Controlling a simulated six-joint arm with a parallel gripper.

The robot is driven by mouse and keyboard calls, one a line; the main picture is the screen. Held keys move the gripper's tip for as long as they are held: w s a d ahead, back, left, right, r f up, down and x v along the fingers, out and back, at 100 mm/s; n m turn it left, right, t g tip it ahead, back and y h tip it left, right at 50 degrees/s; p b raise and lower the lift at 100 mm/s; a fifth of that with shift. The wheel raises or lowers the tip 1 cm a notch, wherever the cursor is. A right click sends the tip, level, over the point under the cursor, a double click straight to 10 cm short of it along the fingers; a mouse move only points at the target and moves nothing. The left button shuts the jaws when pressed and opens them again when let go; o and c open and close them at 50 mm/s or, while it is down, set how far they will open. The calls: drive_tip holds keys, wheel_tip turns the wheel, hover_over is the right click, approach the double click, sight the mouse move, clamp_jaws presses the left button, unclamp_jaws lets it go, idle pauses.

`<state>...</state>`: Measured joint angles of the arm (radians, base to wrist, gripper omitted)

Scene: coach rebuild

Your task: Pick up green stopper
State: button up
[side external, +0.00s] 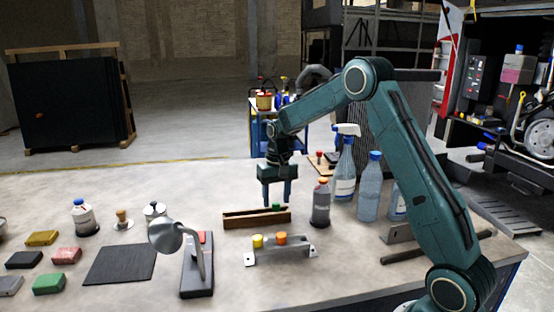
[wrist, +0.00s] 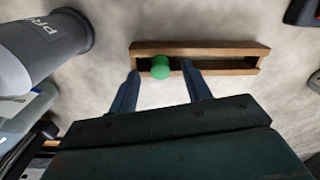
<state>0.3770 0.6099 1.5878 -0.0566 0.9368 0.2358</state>
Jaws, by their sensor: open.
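The green stopper (wrist: 160,67) sits in a long wooden holder (wrist: 215,47), toward its left part in the wrist view. In the side view the stopper (side external: 276,206) shows small at the holder (side external: 240,219), below my gripper (side external: 277,199). My gripper is open and points down above the holder. In the wrist view its two fingertips (wrist: 160,72) lie to either side of the stopper, with a wider gap on the right. I cannot tell how far the fingertips are above the stopper.
A grey bottle with an orange cap (side external: 320,205) stands right of the holder, with spray and blue-capped bottles (side external: 369,190) behind. A metal bracket (side external: 300,251) with yellow and orange stoppers lies in front. A lamp (side external: 168,237) stands at left.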

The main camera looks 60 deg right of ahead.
drive_tip(key=shift+f, duration=0.75)
drive_tip(key=c, duration=1.1)
